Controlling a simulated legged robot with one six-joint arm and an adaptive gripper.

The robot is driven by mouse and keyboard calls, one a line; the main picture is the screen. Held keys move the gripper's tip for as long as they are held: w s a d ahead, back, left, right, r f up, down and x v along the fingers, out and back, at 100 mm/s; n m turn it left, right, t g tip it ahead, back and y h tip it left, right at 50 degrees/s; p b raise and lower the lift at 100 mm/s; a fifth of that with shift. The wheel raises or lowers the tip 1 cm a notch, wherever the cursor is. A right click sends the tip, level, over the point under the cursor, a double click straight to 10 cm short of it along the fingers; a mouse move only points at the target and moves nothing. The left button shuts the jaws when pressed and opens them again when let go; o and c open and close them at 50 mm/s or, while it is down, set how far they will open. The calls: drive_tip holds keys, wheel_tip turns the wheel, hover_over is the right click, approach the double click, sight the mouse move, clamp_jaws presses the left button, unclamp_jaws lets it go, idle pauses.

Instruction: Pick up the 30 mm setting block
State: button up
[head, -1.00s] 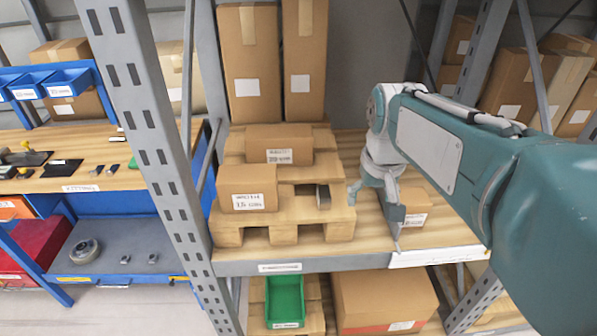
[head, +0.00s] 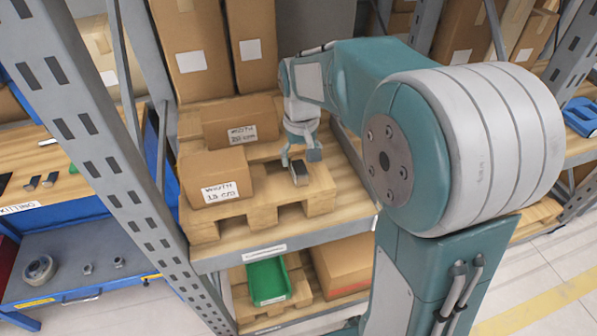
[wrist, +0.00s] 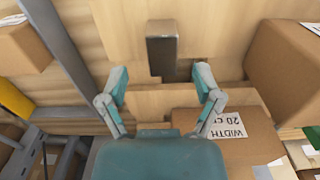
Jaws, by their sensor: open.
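A small grey metal block (head: 301,174) sits on the wooden pallet (head: 262,212) on the rack shelf. In the wrist view the block (wrist: 162,48) stands on pale wood with its dark face toward the camera. I cannot read a size on it. My gripper (head: 301,155) is just behind and above the block in the head view. In the wrist view my gripper (wrist: 161,80) is open and empty. Its two fingers are spread to either side of the block's line, and the block lies beyond the fingertips, apart from them.
Two labelled cartons stand on the pallet, one in front (head: 215,180) and one behind (head: 240,122). Tall boxes (head: 250,45) stand at the back. A rack upright (head: 95,150) rises at left. A green bin (head: 267,281) is below. More small metal pieces (head: 41,182) lie on the left bench.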

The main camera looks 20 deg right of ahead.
sight(297, 167)
drive_tip(key=f, duration=0.4)
drive_tip(key=shift+w+a, duration=0.1)
drive_tip(key=shift+a, duration=0.25)
drive_tip(key=shift+d+f, duration=0.25)
drive_tip(key=shift+d, duration=0.15)
drive_tip(key=shift+a, duration=0.3)
clamp_jaws()
